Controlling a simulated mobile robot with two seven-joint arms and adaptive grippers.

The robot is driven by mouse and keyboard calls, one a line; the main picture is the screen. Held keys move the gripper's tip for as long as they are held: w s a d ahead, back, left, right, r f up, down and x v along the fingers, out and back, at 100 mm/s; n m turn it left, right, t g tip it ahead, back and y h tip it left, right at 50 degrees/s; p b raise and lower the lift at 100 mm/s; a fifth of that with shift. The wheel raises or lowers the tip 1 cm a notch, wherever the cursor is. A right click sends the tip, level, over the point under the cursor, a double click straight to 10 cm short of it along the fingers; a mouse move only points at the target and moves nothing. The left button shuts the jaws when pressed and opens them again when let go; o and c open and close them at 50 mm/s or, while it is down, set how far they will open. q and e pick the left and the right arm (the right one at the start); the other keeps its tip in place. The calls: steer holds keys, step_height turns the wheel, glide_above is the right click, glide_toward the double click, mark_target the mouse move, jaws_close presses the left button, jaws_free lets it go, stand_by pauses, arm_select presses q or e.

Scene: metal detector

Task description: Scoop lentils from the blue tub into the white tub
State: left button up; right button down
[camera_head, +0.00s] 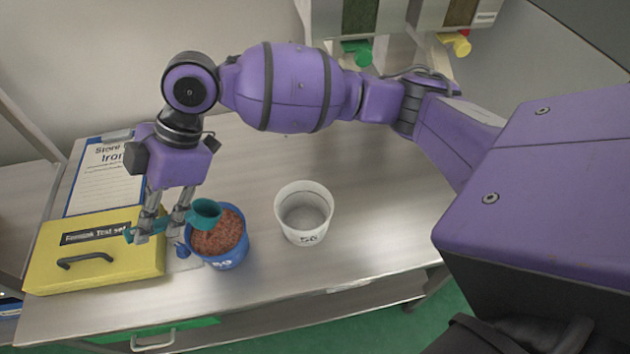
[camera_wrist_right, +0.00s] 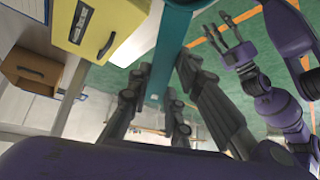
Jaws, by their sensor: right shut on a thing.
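The blue tub (camera_head: 232,258) stands near the table's front edge and holds reddish-brown lentils (camera_head: 218,238). The white tub (camera_head: 304,213) stands to its right, apart from it, and looks empty. My right gripper (camera_head: 162,228) is shut on the handle of a teal scoop, just left of the blue tub. The scoop's cup (camera_head: 205,212) is over the back left part of the blue tub; its inside contents cannot be seen. In the right wrist view the teal handle (camera_wrist_right: 172,52) runs between the fingers. My left gripper (camera_wrist_right: 228,38) shows there too, with its fingers spread and empty.
A yellow box (camera_head: 100,250) with a black handle lies left of the blue tub. A clipboard (camera_head: 103,178) lies behind it. Dispensers with a green spout (camera_head: 357,52) and a yellow spout (camera_head: 456,45) stand at the back. The table right of the white tub is clear.

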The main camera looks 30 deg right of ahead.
mark_target(169, 220)
steer(key=shift+f, duration=0.75)
steer(key=shift+f+b, duration=0.55)
steer(key=shift+f, duration=0.1)
steer(key=shift+f+b, duration=0.45)
steer(key=shift+f, duration=0.55)
arm_select(q)
steer(key=shift+s+a+f, duration=0.15)
steer(key=shift+a+f, duration=0.25)
steer(key=shift+f, duration=0.3)
arm_select(e)
steer(key=shift+h, duration=0.7)
steer(key=f, duration=0.2)
steer(key=a+f, duration=0.1)
steer(key=f, duration=0.1)
steer(key=shift+s, duration=0.1)
